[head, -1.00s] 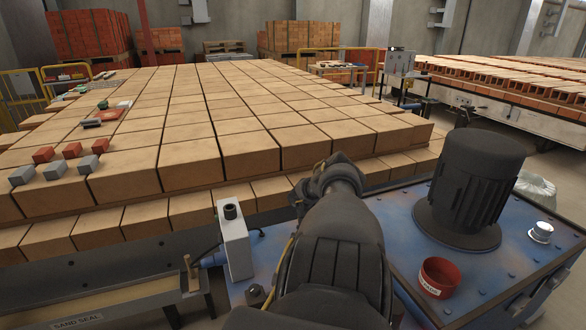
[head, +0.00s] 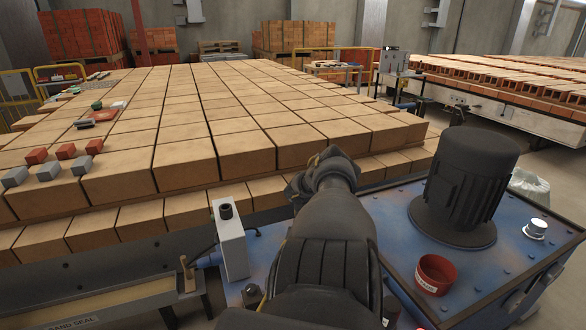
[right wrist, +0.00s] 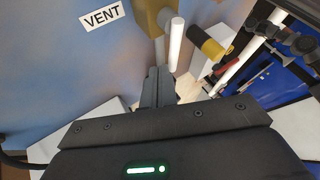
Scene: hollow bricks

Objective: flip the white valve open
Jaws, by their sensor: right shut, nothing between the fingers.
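In the right wrist view a white lever (right wrist: 176,45) hangs down beside a brass valve body (right wrist: 150,14), close to a "VENT" label (right wrist: 101,16). My right gripper (right wrist: 157,72) is shut and empty. Its fingertips are just below and left of the lever's lower end; I cannot tell whether they touch it. In the head view my right arm reaches forward over the blue machine, and its hand hides the valve and lever. My left gripper is not in view.
A yellow-and-black cylinder (right wrist: 209,44) sticks out right of the lever. On the blue machine (head: 400,225) stand a dark motor (head: 465,185), a red cup (head: 434,274) and a grey box (head: 231,238). Rows of tan bricks (head: 185,157) fill the space beyond.

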